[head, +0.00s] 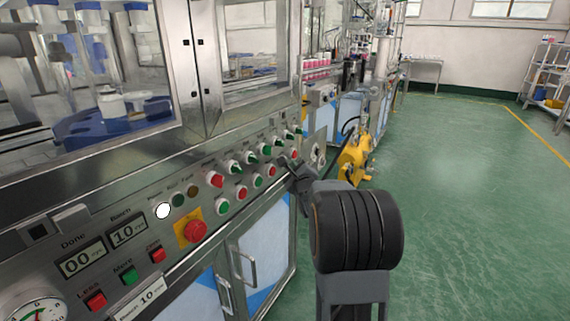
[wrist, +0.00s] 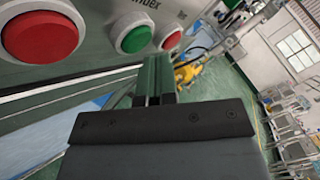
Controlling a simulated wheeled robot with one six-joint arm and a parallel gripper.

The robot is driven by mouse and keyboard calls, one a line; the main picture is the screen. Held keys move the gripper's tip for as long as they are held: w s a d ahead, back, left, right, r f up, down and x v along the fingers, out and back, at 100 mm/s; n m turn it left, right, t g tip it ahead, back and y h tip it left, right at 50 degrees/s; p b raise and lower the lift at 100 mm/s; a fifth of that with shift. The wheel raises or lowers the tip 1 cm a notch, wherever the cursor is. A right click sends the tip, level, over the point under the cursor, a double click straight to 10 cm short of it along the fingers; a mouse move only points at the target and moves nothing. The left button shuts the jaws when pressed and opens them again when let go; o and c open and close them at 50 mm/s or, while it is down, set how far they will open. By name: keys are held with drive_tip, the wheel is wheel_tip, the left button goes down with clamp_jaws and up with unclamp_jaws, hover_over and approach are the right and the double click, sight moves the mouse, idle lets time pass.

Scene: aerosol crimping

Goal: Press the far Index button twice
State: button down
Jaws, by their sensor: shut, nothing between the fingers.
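The slanted control panel (head: 205,195) carries a lower row of green and red push buttons. In the wrist view a label ending in "ndex" is partly cut off at the top, above a green button (wrist: 134,37) and a smaller red button (wrist: 171,41) to its right. A large red button (wrist: 40,35) fills the left. My gripper (wrist: 155,68) is shut and empty, its fingertips just below the green and red buttons; contact is not seen. In the head view my gripper (head: 292,168) is at the panel's far end, close to the last green button (head: 282,161) and red button (head: 294,155).
Green selector knobs (head: 250,157) stick out above the push buttons. A red emergency stop (head: 196,230) on yellow sits nearer. Cabinet door handles (head: 250,268) project below. A yellow machine (head: 355,158) stands beyond the cabinet. The green floor to the right is open.

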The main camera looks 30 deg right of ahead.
drive_tip(key=shift+w+a, duration=0.3)
drive_tip(key=shift+w, duration=0.25)
idle(0.8)
idle(0.3)
drive_tip(key=shift+s+d, duration=0.35)
drive_tip(key=shift+s, duration=0.35)
drive_tip(key=shift+s+d, duration=0.1)
drive_tip(key=shift+s+d+p, duration=0.25)
drive_tip(key=shift+s+d, duration=0.1)
drive_tip(key=shift+s, duration=0.35)
drive_tip(key=shift+s+d+p, duration=0.25)
drive_tip(key=shift+s+d, duration=0.15)
drive_tip(key=shift+s, duration=0.35)
drive_tip(key=shift+s+d+p, duration=0.25)
drive_tip(key=shift+s+d, duration=0.1)
drive_tip(key=shift+s, duration=0.35)
